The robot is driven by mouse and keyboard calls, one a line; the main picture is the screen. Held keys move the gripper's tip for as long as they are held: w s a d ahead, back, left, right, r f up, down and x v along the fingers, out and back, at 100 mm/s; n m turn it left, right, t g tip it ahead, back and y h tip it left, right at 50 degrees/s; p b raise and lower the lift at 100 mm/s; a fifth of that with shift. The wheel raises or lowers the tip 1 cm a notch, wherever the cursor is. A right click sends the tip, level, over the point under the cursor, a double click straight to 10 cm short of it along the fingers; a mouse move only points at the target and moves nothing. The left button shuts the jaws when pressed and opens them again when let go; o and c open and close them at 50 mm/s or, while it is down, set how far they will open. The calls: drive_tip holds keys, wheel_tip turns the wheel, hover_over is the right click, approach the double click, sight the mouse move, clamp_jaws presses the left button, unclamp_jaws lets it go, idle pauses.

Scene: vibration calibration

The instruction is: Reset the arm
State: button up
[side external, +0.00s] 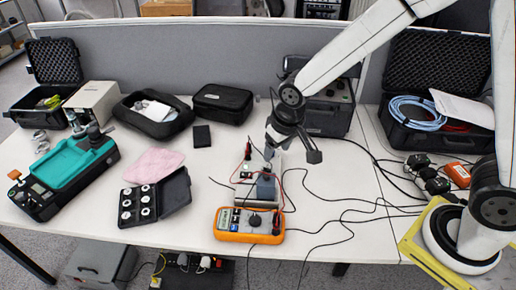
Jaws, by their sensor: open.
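My gripper (270,155) is above the middle of the white table (350,215), pointing down and open. Below it stands a small blue-grey block (266,187) in or beside a light tray (243,194). A gap seems to lie between the fingertips and the block, but I cannot tell how large. An orange multimeter (249,225) lies just in front of the block, with red and black leads running around it.
A black case with white discs (156,198), a pink cloth (153,165) and a teal device (65,170) are on the left. Black cases and a grey partition (220,62) stand behind. Cables cross the table right of the multimeter. An open case (435,70) is at the back right.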

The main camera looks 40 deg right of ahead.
drive_tip(key=s+d, duration=0.9)
drive_tip(key=s, duration=0.2)
drive_tip(key=shift+r, duration=0.3)
drive_tip(key=shift+s, duration=0.1)
